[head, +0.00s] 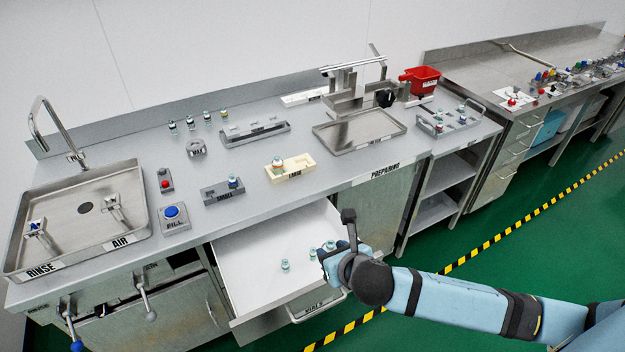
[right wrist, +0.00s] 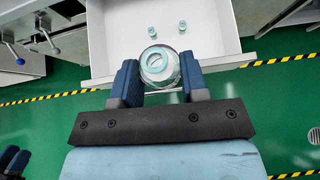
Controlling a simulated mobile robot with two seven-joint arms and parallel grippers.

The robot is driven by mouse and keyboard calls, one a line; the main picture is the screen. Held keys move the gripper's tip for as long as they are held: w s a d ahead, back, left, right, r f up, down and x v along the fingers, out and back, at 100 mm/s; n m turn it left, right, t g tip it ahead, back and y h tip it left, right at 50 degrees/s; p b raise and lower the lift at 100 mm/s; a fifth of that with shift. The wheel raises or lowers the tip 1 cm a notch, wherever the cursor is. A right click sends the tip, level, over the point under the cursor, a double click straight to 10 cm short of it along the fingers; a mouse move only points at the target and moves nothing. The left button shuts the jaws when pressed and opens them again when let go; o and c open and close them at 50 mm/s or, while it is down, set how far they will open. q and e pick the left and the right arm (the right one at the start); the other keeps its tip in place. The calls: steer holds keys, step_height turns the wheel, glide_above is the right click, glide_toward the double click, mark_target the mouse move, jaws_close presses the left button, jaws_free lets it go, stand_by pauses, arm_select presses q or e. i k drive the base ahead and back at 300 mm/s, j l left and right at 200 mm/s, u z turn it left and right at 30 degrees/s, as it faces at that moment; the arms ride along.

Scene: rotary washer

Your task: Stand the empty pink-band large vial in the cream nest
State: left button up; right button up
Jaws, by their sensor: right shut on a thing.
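My right gripper (head: 333,250) is at the front of the open white drawer, its fingers closed around a clear vial. In the right wrist view the held vial (right wrist: 157,63) is seen from above between the fingers, with a pale teal ring at its top. The cream nest (head: 302,165), marked LARGE, sits on the bench behind the drawer. A vial with an orange-toned top (head: 277,163) stands at its left end. Dark blue finger-like parts, perhaps my left gripper (right wrist: 12,160), show at the right wrist view's lower left.
The open drawer (head: 255,255) holds other small vials (head: 285,265). A grey nest (head: 215,194) is left of the cream one, and a steel tray (head: 370,132) is behind it to the right. The sink (head: 90,215) is at far left.

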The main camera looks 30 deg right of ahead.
mark_target(303, 165)
steer(key=k+u, duration=0.35)
steer(key=k+j+u, duration=0.15)
steer(key=u, duration=0.15)
steer(key=l+u, duration=0.15)
steer(key=u, duration=1.2)
steer(key=k+l, duration=0.15)
steer(key=l, duration=0.3)
steer(key=k+l, duration=0.15)
steer(key=l, duration=0.3)
steer(key=k+l, duration=0.15)
steer(key=l, duration=0.3)
steer(key=k+l, duration=0.15)
steer(key=l, duration=0.25)
steer(key=k+l, duration=0.15)
steer(key=l, duration=0.3)
steer(key=k+l, duration=0.15)
steer(key=l, duration=0.3)
steer(key=k+l, duration=0.15)
steer(key=l, duration=0.3)
steer(key=k+l, duration=0.15)
steer(key=l, duration=0.3)
